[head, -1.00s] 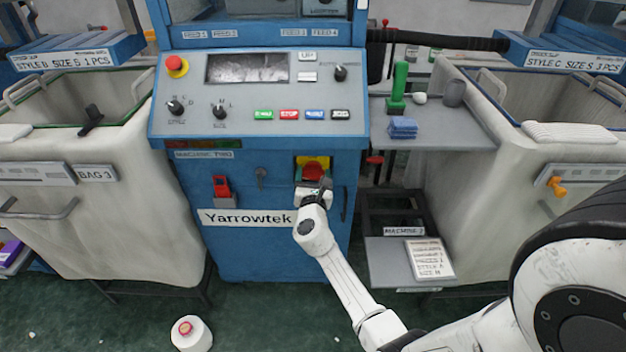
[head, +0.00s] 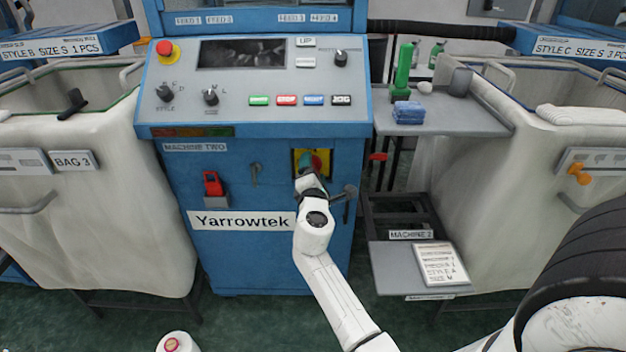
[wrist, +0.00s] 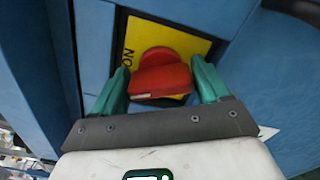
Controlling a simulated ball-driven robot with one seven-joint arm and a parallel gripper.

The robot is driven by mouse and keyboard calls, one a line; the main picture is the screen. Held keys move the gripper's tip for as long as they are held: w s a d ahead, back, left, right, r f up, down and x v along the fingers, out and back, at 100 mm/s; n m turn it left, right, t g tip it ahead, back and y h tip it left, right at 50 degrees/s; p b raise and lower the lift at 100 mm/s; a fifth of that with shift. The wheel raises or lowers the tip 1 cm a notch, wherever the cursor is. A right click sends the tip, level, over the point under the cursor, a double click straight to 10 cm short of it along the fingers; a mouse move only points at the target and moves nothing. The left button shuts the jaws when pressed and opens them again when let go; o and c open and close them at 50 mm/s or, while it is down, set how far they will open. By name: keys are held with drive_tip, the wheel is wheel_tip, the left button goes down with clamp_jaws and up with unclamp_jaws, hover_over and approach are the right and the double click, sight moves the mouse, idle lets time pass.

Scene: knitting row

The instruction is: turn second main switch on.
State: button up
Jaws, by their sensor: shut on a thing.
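The main switch is a red knob (wrist: 160,75) on a yellow plate (wrist: 150,42) with the letters ON at its left, low on the blue cabinet marked MACHINE TWO. In the wrist view the knob's wide grip looks slightly tilted. My gripper (wrist: 160,85) is shut on the knob, with one green finger at each side of it. In the head view my gripper (head: 309,164) covers much of the knob, and part of the yellow plate (head: 326,156) shows beside it.
The control panel (head: 250,85) juts out above. Fabric bins (head: 120,190) flank the machine. A shelf (head: 470,117) and lower step (head: 390,265) stand at right.

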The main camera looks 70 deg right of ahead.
drive_tip(key=m+b, duration=0.4)
drive_tip(key=m, duration=0.1)
drive_tip(key=shift+f, duration=0.2)
drive_tip(key=shift+s+m, duration=0.1)
drive_tip(key=shift+m, duration=0.3)
drive_tip(key=o, duration=0.7)
drive_tip(key=v, duration=1)
drive_tip(key=shift+s+a+p, duration=0.1)
drive_tip(key=shift+a+p, duration=0.2)
drive_tip(key=shift+a, duration=0.05)
